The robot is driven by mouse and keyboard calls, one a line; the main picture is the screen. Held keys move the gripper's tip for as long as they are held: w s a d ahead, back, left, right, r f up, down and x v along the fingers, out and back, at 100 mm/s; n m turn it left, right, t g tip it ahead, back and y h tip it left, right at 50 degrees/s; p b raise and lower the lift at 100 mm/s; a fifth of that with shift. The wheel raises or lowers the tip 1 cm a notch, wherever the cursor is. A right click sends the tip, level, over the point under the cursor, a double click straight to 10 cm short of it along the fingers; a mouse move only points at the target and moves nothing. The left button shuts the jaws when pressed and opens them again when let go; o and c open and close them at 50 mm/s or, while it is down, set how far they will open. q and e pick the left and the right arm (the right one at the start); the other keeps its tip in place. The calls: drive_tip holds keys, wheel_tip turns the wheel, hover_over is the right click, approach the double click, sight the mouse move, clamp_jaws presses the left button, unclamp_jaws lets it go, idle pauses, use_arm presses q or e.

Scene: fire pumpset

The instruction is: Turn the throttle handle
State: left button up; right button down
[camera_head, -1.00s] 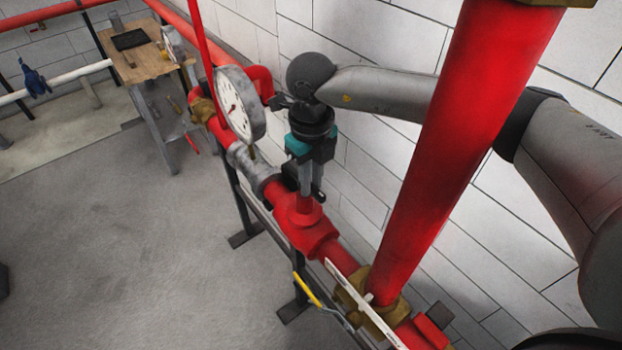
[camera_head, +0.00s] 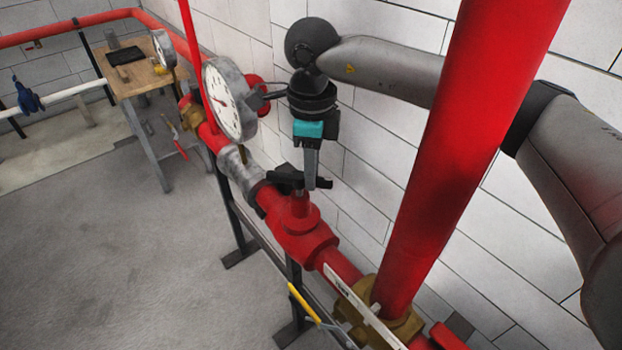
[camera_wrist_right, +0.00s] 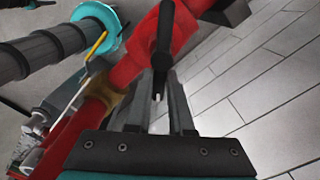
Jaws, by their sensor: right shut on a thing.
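The throttle handle (camera_head: 283,178) is a black bar on top of the red valve body (camera_head: 300,238). My right gripper (camera_head: 310,185) comes down on it from above, with fingers pointing down, and is shut on one end of the bar. In the right wrist view, the black handle (camera_wrist_right: 164,38) runs away from between the fingertips of the right gripper (camera_wrist_right: 158,97). Part of the handle is hidden by the fingers. My left gripper is not in view.
A round white gauge (camera_head: 229,98) stands close to my right wrist. A thick red upright pipe (camera_head: 455,150) crosses in front of my right arm. A yellow lever (camera_head: 304,303) sits below the pipe line.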

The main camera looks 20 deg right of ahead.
drive_tip(key=shift+w+r+n, duration=0.1)
drive_tip(key=shift+w+n, duration=0.05)
drive_tip(key=shift+n, duration=0.25)
drive_tip(key=c, duration=0.8)
unclamp_jaws()
wheel_tip(320, 180, up, 15)
drive_tip(key=b, duration=0.1)
drive_tip(key=shift+r, duration=0.1)
